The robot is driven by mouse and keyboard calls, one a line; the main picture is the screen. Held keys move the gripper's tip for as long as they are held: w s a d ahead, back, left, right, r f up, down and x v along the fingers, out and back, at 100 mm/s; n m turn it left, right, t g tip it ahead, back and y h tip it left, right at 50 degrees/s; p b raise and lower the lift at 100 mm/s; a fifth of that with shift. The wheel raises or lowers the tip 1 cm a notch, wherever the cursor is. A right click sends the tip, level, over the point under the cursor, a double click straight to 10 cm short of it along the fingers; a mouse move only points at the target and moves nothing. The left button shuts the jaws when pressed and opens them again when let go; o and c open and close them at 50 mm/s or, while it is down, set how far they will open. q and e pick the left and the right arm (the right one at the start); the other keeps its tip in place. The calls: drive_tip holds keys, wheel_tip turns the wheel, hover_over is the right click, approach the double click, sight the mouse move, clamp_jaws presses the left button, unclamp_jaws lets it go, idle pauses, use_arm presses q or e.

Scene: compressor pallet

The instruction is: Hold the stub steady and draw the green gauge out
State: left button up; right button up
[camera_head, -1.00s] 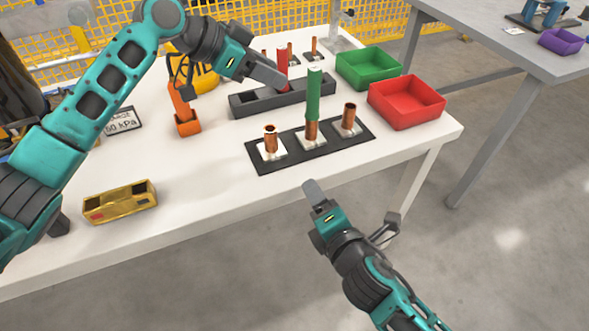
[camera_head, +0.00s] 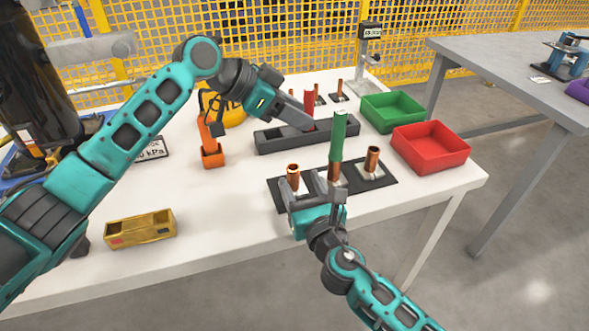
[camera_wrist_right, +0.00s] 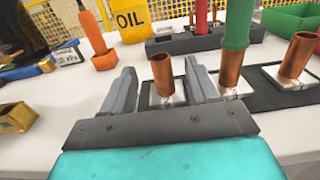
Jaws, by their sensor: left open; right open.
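The green gauge (camera_head: 338,135) stands upright in the middle copper stub (camera_head: 334,173) on a dark plate (camera_head: 384,183). It also shows in the right wrist view (camera_wrist_right: 238,25), right of my right gripper. My right gripper (camera_head: 305,186) is open at the plate's near side. In the right wrist view the left copper stub (camera_wrist_right: 162,76) appears between its fingers (camera_wrist_right: 164,82); contact cannot be told. My left gripper (camera_head: 312,126) is open beside a red gauge (camera_head: 308,102) at the dark holder block (camera_head: 280,140), behind the plate.
A third copper stub (camera_head: 372,160) stands at the plate's right. Green (camera_head: 392,112) and red (camera_head: 430,147) bins sit at the table's right. An orange tool (camera_head: 211,150) and a brass-coloured block (camera_head: 140,229) are at left.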

sight(296, 173)
drive_tip(key=x, duration=0.5)
drive_tip(key=shift+w+a, duration=0.15)
drive_tip(key=shift+w, duration=0.15)
